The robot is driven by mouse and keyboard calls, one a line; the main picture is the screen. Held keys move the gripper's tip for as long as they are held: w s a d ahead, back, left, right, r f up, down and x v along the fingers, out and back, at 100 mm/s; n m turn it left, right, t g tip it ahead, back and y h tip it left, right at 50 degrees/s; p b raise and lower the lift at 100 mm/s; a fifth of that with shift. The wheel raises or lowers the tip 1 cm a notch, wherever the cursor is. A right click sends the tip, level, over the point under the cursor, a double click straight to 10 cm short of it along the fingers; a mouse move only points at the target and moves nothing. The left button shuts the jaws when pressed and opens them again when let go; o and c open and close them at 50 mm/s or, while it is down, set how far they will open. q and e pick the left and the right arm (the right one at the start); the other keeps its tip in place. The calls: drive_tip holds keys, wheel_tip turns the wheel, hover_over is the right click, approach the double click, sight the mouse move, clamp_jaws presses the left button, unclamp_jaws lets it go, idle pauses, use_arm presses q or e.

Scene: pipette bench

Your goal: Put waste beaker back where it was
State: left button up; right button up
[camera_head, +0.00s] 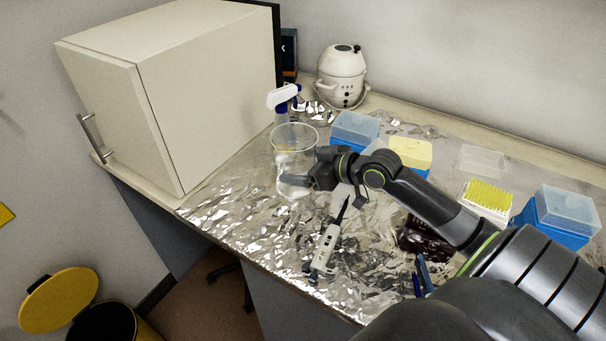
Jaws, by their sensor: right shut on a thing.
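The waste beaker (293,152) is a tall clear glass beaker near the middle of the foil-covered bench, in front of the spray bottle. My right gripper (292,181) reaches in from the right and is shut on the beaker at its lower part. The beaker looks upright. Whether its base touches the foil or is slightly above it I cannot tell. My left gripper is not in view.
A spray bottle (283,100) stands just behind the beaker. A pipette (327,245) lies in front. A cream cabinet (205,90) stands to the left. Blue tip boxes (355,128) and a yellow tip rack (487,195) are to the right. Foil (225,215) at the left front is clear.

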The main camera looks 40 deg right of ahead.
wheel_tip(320, 180, down, 3)
drive_tip(key=shift+r, duration=0.1)
drive_tip(key=shift+f, duration=0.25)
drive_tip(key=o, duration=0.9)
drive_tip(key=shift+o, duration=0.2)
drive_tip(key=shift+r, duration=0.15)
